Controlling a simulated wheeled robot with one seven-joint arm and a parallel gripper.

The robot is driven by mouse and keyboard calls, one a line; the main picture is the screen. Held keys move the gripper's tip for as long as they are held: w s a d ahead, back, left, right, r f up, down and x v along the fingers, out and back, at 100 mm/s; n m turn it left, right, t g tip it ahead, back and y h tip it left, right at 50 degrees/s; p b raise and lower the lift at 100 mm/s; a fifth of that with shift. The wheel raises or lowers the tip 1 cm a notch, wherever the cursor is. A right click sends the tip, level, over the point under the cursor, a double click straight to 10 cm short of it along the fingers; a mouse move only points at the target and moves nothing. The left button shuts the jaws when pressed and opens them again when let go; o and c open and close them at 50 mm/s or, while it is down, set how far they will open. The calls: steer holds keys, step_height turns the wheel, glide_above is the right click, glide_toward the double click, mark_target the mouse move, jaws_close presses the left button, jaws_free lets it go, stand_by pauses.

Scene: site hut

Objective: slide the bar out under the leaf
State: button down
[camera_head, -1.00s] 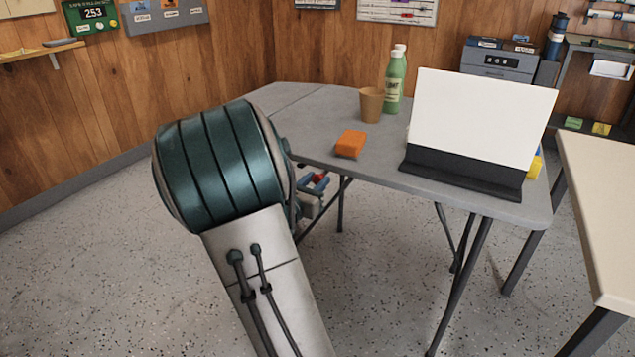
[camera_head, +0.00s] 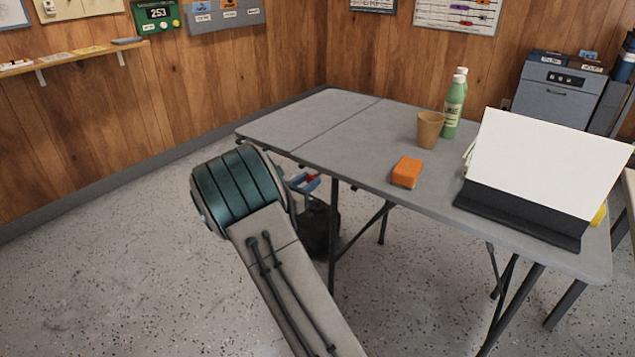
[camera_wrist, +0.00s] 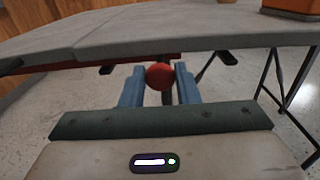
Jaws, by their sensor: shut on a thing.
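The grey folding table has a leaf (camera_head: 300,121) at its left end, past a seam. The leaf looks level with the main top (camera_head: 375,150). In the head view my gripper (camera_head: 303,183) is just below the table's near edge, partly hidden by my arm. The bar's far part is hidden.
On the main top stand an orange block (camera_head: 407,172), a brown cup (camera_head: 430,129), green bottles (camera_head: 454,105) and a white panel on a black base (camera_head: 520,215). Table legs (camera_head: 333,235) and a dark object (camera_head: 317,230) are below. Floor to the left is clear.

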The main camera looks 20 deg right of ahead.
steer(key=shift+w+a, duration=0.4)
steer(key=shift+w, duration=0.05)
steer(key=shift+a, duration=0.1)
steer(key=c, duration=1.2)
jaws_free()
steer(key=shift+w, duration=0.1)
steer(key=shift+o, duration=0.4)
steer(key=shift+a, duration=0.1)
steer(key=shift+d, duration=0.2)
steer(key=p+v, duration=0.3)
steer(key=v, duration=1.1)
steer(key=shift+w, duration=0.1)
